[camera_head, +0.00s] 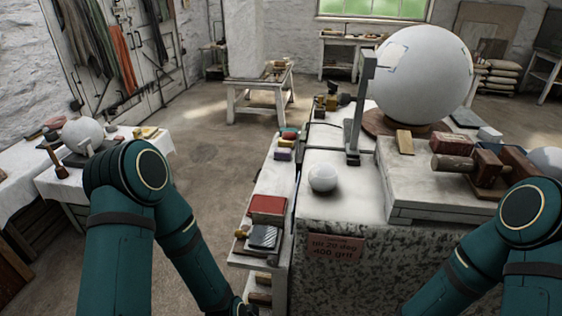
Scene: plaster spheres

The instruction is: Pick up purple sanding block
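A small purple block (283,155), which looks like the sanding block, lies on the narrow side shelf left of the stone workbench. My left arm comes in from the left and bends down to the bottom edge. Only a dark bit of the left wrist or gripper (240,308) shows there, well below and nearer than the purple block, so its fingers are hidden. My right arm shows at the lower right, and its gripper is outside the picture.
The side shelf (268,196) also holds a red block (268,208) and a dark striped block (264,237). The workbench carries a small white sphere (323,177), an upright grey stand (358,110) and a large white sphere (422,75). Open floor lies left of the shelf.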

